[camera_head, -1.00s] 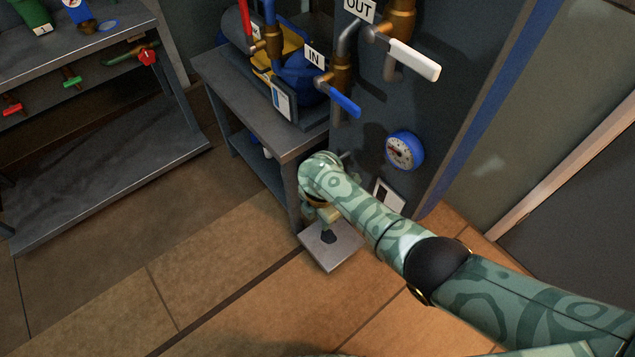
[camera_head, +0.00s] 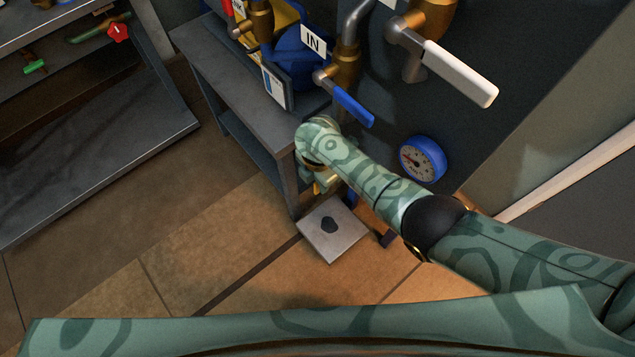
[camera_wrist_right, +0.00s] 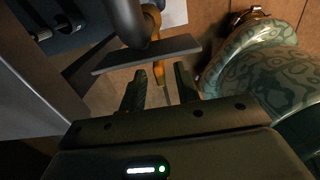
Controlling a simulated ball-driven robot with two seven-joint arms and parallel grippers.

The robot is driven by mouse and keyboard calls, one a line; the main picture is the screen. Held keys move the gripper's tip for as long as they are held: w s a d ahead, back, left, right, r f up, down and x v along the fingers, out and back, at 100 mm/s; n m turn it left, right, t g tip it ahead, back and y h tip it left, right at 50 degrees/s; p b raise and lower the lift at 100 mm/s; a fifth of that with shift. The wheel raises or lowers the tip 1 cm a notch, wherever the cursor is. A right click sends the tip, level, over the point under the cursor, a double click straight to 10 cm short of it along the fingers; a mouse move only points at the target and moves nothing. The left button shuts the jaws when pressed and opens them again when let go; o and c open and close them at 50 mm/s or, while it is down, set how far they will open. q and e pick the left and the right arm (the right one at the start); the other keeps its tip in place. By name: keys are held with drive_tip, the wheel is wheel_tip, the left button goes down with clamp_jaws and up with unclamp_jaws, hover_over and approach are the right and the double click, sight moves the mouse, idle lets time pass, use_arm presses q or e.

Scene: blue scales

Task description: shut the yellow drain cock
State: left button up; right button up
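The yellow drain cock shows in the right wrist view as a narrow yellow-orange piece (camera_wrist_right: 159,73) below a dark curved pipe. A grey flat bar crosses in front of part of it. My right gripper (camera_wrist_right: 160,88) is open, with one finger on each side of the yellow piece's lower end; I cannot tell whether either touches it. In the head view a small yellow part (camera_head: 322,187) shows under my right wrist, beside the bench leg. My right forearm and wrist hide most of the cock and the fingers there. My left gripper is not in view.
A grey bench (camera_head: 235,75) stands just left of my right wrist. A blue-handled valve (camera_head: 350,106), a white-handled valve (camera_head: 460,75) and a blue gauge (camera_head: 423,159) are on the dark panel. A pale floor plate (camera_head: 334,239) lies below.

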sight(318, 187)
wheel_tip(318, 187, down, 4)
drive_tip(key=shift+f+b, duration=0.15)
drive_tip(key=shift+b, duration=0.8)
clamp_jaws()
